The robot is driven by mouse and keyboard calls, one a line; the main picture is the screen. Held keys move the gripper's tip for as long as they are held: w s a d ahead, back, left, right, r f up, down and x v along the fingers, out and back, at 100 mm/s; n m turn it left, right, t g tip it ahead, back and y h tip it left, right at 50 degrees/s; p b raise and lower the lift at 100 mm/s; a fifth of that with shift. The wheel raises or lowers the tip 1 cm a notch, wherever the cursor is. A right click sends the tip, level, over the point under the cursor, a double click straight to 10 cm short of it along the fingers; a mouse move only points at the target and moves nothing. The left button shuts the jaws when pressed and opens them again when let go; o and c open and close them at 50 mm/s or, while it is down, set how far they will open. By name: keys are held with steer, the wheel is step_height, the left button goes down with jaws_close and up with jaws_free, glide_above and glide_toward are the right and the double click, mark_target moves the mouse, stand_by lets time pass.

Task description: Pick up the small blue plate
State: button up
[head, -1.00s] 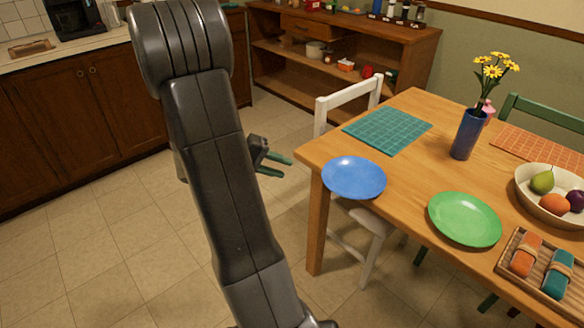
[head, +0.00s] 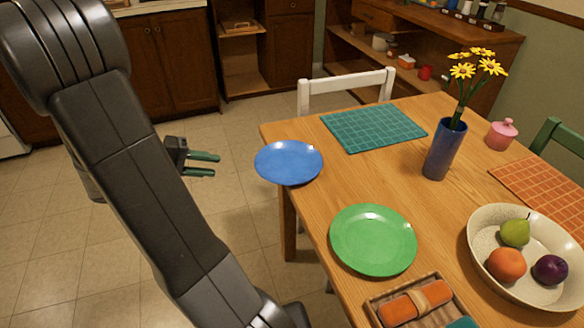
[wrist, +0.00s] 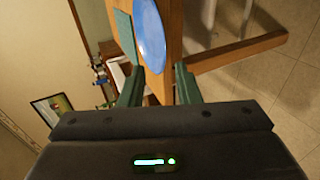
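In the wrist view the blue plate (wrist: 149,36) appears tilted, ahead of the fingertips. My gripper (wrist: 157,80) shows there with a gap between its fingers.
A green plate (head: 373,240) lies right of the blue one. A teal placemat (head: 373,128), a blue vase with yellow flowers (head: 443,150), a fruit bowl (head: 480,250) and a tray of napkins (head: 375,312) share the table. A white chair (head: 345,84) stands behind. Floor left of the table is free.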

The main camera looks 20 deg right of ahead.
mark_target(260, 173)
steer(key=x, duration=0.4)
steer(key=b+x, duration=0.1)
steer(key=x, duration=0.8)
steer(key=shift+f+b, duration=0.3)
steer(key=shift+f, duration=0.25)
jaws_close()
